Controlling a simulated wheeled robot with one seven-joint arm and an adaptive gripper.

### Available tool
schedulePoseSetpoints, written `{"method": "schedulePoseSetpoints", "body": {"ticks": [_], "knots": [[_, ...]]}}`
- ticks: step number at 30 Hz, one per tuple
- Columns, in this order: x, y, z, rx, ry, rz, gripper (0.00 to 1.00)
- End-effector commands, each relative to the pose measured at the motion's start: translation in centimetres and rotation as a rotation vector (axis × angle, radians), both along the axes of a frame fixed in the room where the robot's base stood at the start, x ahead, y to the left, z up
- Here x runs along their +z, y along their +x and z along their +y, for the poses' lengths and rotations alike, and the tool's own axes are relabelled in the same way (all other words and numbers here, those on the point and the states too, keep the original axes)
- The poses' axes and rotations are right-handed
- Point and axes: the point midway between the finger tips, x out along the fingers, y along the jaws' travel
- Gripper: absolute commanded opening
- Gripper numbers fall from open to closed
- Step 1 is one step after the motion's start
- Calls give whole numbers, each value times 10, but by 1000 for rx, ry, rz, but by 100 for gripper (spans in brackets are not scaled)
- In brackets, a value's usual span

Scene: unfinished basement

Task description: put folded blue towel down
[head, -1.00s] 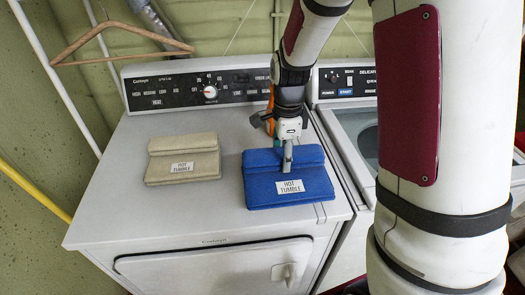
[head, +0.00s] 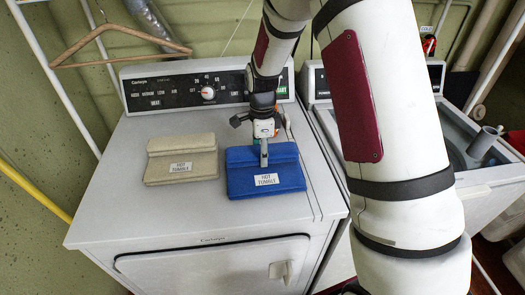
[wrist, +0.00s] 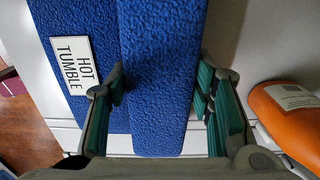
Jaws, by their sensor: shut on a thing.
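The folded blue towel (head: 267,180) has a "HOT TUMBLE" label and a raised ridge along its back. It is over the right part of the white dryer top (head: 150,216), level; I cannot tell whether it touches the surface. My gripper (head: 264,154) points down at the ridge and is shut on it. In the wrist view the green-padded fingers stand on either side of the blue towel's ridge (wrist: 160,70). A folded beige towel (head: 181,160) with a similar label lies just left of the blue one, with a narrow gap between.
An orange bottle (wrist: 287,112) is close beside the fingers in the wrist view, mostly hidden behind my gripper in the head view. The dryer's control panel (head: 180,90) rises at the back. A washer (head: 465,130) stands right. The dryer top is clear in front and left.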

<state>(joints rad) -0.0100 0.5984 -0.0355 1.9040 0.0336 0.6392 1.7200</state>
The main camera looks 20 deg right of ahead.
Motion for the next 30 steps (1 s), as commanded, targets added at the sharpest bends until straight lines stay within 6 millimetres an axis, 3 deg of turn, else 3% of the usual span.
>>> {"method": "schedulePoseSetpoints", "body": {"ticks": [4, 5, 7, 8, 20, 30], "knots": [[-3, 0, 0, 0, 0, 0, 14], [-3, 0, 0, -1, 0, 0, 50], [-3, 0, 0, -1, 0, 0, 66], [-3, 0, 0, -1, 0, 0, 68], [4, 1, 0, 0, 0, -2, 68], [65, 2, 0, -1, 0, -7, 68]]}}
